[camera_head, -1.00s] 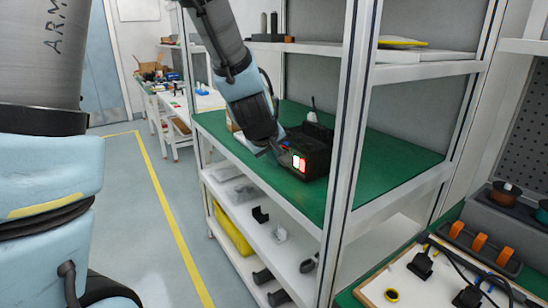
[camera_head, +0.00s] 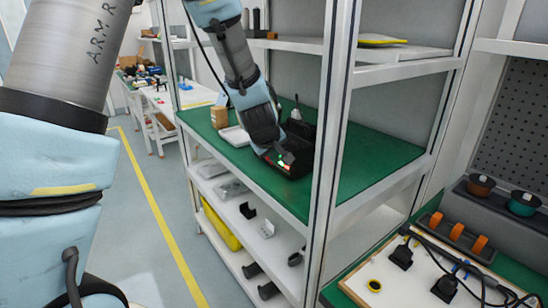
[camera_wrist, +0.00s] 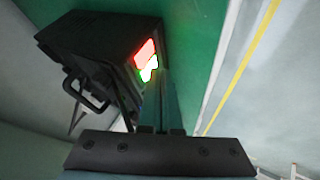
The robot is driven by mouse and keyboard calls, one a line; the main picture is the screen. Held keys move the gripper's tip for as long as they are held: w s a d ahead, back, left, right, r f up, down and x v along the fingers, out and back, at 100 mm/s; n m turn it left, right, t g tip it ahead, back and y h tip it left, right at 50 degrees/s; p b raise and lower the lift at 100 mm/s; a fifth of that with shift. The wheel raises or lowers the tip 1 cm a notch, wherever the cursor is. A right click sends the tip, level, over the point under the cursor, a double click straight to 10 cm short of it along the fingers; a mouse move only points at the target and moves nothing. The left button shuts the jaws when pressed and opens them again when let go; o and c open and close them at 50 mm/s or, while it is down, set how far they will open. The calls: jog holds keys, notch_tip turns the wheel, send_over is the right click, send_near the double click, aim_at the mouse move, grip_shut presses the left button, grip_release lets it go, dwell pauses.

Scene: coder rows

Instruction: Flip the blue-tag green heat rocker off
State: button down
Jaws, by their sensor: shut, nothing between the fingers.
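A black box-shaped device (camera_head: 299,151) sits on the green shelf mat and shows large in the wrist view (camera_wrist: 95,38). Its front carries a lit red rocker (camera_wrist: 145,52) and, beside it, a glowing white rocker edged in green (camera_wrist: 149,69). In the head view only a small green-white glow (camera_head: 282,160) shows past my gripper. My gripper (camera_wrist: 158,88) is shut and empty, its tips right at the green-edged rocker; I cannot tell whether they touch. It also shows at the device's front in the head view (camera_head: 283,154). I cannot make out a blue tag.
The green mat (camera_head: 375,160) is bare to the device's right. A rack post (camera_head: 325,140) stands close on that side. A cardboard box (camera_head: 219,116) and a white tray (camera_head: 235,136) lie to the left. A bench with cables and black plugs (camera_head: 402,257) is at lower right.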

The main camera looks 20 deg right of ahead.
jog(key=shift+w+d+r, duration=0.1)
jog(key=shift+d+r, duration=0.05)
jog(key=shift+d, duration=0.15)
jog(key=shift+r, duration=0.1)
jog(key=shift+d+r+p, duration=0.1)
jog(key=shift+r+p, duration=0.65)
jog(key=shift+p, duration=0.15)
